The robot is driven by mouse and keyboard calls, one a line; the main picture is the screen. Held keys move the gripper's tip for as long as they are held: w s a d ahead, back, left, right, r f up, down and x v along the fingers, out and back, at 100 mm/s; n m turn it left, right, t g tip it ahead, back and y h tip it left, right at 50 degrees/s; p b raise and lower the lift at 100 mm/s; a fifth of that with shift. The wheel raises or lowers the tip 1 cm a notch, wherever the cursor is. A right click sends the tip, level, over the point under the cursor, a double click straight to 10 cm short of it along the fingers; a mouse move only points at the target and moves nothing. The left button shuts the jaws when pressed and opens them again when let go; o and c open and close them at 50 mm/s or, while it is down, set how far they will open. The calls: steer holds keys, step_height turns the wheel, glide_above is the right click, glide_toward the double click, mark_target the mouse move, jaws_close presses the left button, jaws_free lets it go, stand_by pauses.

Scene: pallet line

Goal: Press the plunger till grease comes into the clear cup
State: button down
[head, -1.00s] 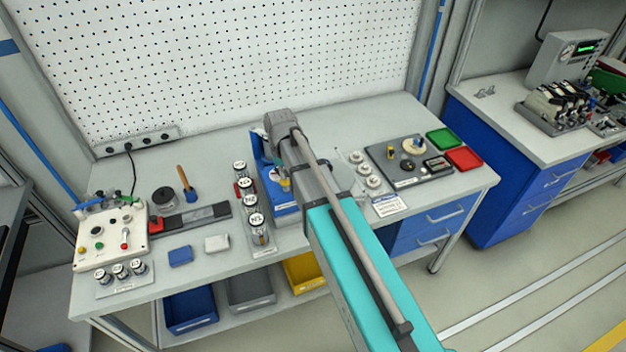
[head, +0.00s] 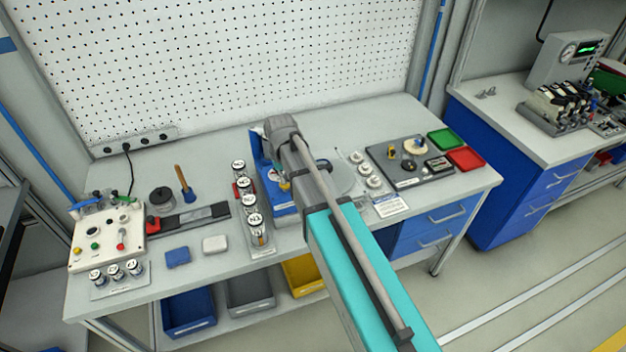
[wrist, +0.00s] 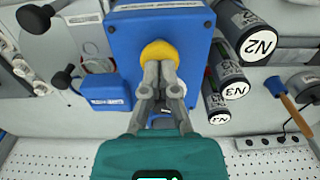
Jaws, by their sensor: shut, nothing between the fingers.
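The blue dispenser (head: 287,222) stands on the bench, partly hidden behind my arm in the head view. In the wrist view its blue body (wrist: 195,25) fills the top middle. A yellow plunger knob (wrist: 159,48) sticks out of it. My gripper (wrist: 160,70) is shut with nothing between its fingers. The fingertips are at the knob and overlap it in the picture; I cannot tell how firmly they touch. I cannot make out the clear cup or any grease for certain.
Canisters marked N2 (wrist: 258,42) and N3 (wrist: 235,90) stand close beside the dispenser. On its other side are a small blue block (wrist: 107,92) and black knobs (wrist: 62,80). A grey tray of parts (head: 408,165) lies to the right on the bench.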

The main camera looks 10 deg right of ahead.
steer(key=shift+f+b, duration=0.35)
steer(key=shift+f, duration=0.05)
steer(key=shift+r, duration=0.15)
steer(key=shift+r+p, duration=3.9)
steer(key=shift+p, duration=0.2)
steer(key=s+d+f+m+b, duration=0.1)
steer(key=s+d+f+b, duration=0.3)
steer(key=s, duration=0.3)
steer(key=s+d+f+b, duration=0.4)
steer(key=s+d, duration=0.2)
steer(key=s, duration=0.2)
steer(key=shift+s+f+m+b, duration=0.15)
steer(key=shift+f+m+b, duration=0.15)
steer(key=shift+m+b, duration=0.1)
